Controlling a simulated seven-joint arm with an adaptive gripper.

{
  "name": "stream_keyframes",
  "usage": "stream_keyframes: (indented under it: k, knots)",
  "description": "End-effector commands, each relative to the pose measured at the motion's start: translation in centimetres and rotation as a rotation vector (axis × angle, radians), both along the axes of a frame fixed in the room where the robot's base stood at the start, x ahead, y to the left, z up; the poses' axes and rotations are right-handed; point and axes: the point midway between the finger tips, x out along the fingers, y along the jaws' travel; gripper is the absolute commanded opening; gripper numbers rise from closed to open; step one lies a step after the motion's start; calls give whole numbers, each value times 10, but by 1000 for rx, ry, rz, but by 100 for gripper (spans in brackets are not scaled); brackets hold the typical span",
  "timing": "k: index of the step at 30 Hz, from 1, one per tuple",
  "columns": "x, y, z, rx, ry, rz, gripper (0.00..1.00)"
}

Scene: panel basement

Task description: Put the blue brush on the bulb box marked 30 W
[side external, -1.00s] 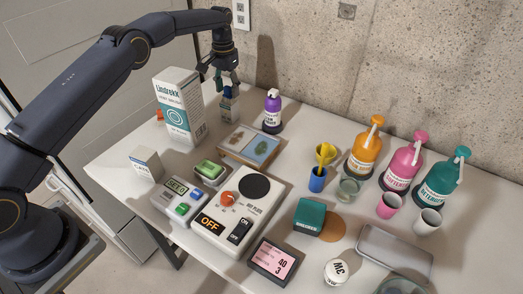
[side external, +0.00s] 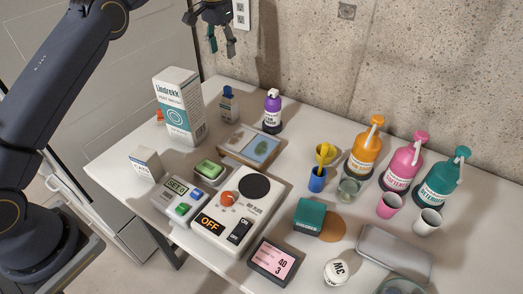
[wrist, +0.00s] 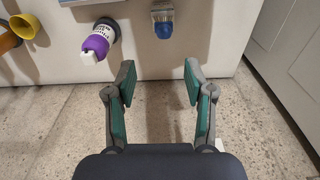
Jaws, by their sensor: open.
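A tall white-teal carton (side external: 180,105) stands left of the box, a purple bottle (side external: 272,112) right of it. A framed tray (side external: 250,146), scale, hotplate (side external: 238,205) and pump bottles (side external: 405,160) fill the table. The concrete wall (side external: 300,50) is close behind.

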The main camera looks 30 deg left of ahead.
Motion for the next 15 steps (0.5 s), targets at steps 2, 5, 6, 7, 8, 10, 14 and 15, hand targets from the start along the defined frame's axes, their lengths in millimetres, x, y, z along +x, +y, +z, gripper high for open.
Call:
stream_keyframes:
  k: [2,5,6,7,8,10,14,15]
  knots:
    - [-23,-7,45,3,-47,-3,53]
    - [-60,-14,88,6,-103,-3,53]
    - [-78,-17,102,7,-125,-3,53]
    - [-93,-19,111,8,-141,-3,53]
    - [-108,-21,119,8,-158,-3,53]
    - [-146,-26,132,8,-197,-4,53]
    - [-221,-33,139,6,-268,-3,53]
    - [-244,-35,137,5,-291,-2,53]
